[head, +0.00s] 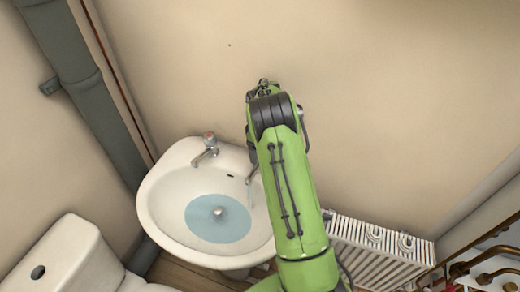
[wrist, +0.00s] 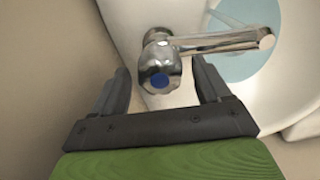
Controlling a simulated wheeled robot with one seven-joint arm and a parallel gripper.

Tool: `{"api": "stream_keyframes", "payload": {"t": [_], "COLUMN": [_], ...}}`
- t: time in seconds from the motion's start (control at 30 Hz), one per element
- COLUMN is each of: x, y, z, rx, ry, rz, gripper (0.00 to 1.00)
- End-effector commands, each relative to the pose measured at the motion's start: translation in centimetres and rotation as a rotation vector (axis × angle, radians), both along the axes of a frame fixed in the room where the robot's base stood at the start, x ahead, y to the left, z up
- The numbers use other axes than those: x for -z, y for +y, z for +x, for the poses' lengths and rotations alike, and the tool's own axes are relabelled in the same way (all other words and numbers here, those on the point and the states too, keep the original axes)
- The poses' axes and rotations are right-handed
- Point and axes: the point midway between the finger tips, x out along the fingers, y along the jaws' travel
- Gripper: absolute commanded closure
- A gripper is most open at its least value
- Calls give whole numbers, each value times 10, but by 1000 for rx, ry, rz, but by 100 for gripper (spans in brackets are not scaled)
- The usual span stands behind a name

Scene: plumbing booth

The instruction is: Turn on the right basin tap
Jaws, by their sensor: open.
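The right basin tap is chrome with a blue-capped handle (wrist: 158,72), seen in the wrist view. Its spout reaches right over the basin. In the head view only the spout (head: 252,173) shows, and a faint bluish streak lies below it; my arm hides the handle. My gripper (wrist: 163,80) is open, with one dark finger on each side of the handle. The handle sits between the fingers with gaps on both sides. The fingertips are hidden in the head view. The white basin (head: 160,215) holds a round patch of bluish water (head: 205,222) around its drain.
The left tap (head: 208,143), with a red cap, stands on the basin's back rim. The wall is close behind the taps. A white radiator (head: 365,255) is to the right, a toilet cistern (head: 70,260) to the lower left, and a grey pipe (head: 85,90) at the left.

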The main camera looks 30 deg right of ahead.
Motion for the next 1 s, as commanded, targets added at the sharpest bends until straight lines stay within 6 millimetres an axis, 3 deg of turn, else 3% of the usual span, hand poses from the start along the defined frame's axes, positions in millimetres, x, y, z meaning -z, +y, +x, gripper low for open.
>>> {"api": "stream_keyframes", "payload": {"t": [0.13,0.23,0.5,0.7,0.83,1.0], "x": [-3,-19,-97,-143,-156,-158], "y": [0,0,-1,-1,0,0], "z": [0,0,0,0,0,0], "rx": [1,1,1,1,1,1], "ry": [1,-1,-4,-2,0,1], "rz": [0,0,-1,-1,0,-1], "gripper": [24,24,24,24,24,24]}}
